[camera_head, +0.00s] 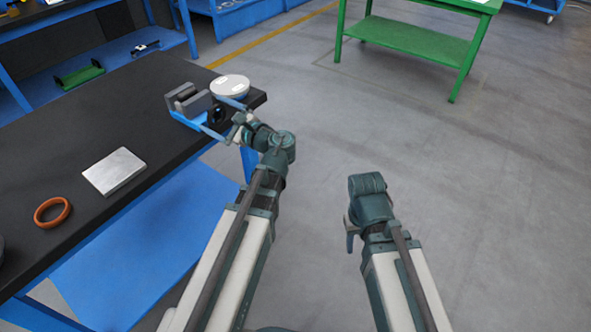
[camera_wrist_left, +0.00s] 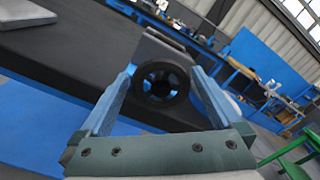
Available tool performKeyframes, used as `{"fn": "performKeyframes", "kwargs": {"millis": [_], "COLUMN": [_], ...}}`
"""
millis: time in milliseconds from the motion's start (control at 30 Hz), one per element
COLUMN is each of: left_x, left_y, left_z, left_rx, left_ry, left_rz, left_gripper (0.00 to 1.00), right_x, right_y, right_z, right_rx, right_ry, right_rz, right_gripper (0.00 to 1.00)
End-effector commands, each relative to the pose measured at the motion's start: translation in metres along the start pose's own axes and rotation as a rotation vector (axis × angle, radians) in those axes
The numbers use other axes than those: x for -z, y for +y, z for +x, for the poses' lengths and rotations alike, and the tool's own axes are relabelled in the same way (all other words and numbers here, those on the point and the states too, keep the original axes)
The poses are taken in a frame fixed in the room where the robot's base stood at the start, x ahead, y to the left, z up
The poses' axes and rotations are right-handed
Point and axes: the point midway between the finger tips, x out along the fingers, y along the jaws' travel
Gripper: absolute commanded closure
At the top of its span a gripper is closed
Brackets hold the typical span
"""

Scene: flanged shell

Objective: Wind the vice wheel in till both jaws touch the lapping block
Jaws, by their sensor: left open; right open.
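The vice (camera_head: 182,91) has dark grey jaws and stands near the far right corner of the black bench. Its black handwheel (camera_wrist_left: 141,83) faces my left wrist camera. My left gripper (camera_wrist_left: 163,70) is open, with its blue fingers on either side of the wheel; I cannot tell whether they touch it. In the head view the left gripper (camera_head: 213,116) partly hides the wheel. The gap between the jaws is too small to show clearly whether a lapping block sits there. My right gripper (camera_head: 350,236) is open and empty over the floor, mostly hidden by its own wrist.
A silver rectangular plate (camera_head: 114,171) and an orange ring (camera_head: 53,211) lie nearer on the bench (camera_head: 130,110). A green table (camera_head: 415,38) stands far off; the floor between is clear.

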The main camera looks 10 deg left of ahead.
Motion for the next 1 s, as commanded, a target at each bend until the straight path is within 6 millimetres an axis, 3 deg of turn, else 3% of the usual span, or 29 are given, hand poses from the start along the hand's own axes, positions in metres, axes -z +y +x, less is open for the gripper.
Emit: {"fn": "performKeyframes", "kwargs": {"millis": [600, 1000], "left_x": [0.001, 0.001], "left_y": [-0.003, -0.003], "left_z": [0.0, -0.081], "left_rx": [0.001, 0.006], "left_ry": [-0.001, 0.001], "left_rz": [0.735, 0.723], "left_gripper": [0.0, 0.0], "right_x": [0.0, 0.0], "right_y": [0.0, 0.0], "right_z": [-0.001, -0.001], "right_rx": [0.0, 0.0], "right_ry": [0.0, 0.0], "right_rz": [0.0, 0.0], "right_gripper": [0.5, 0.5]}}
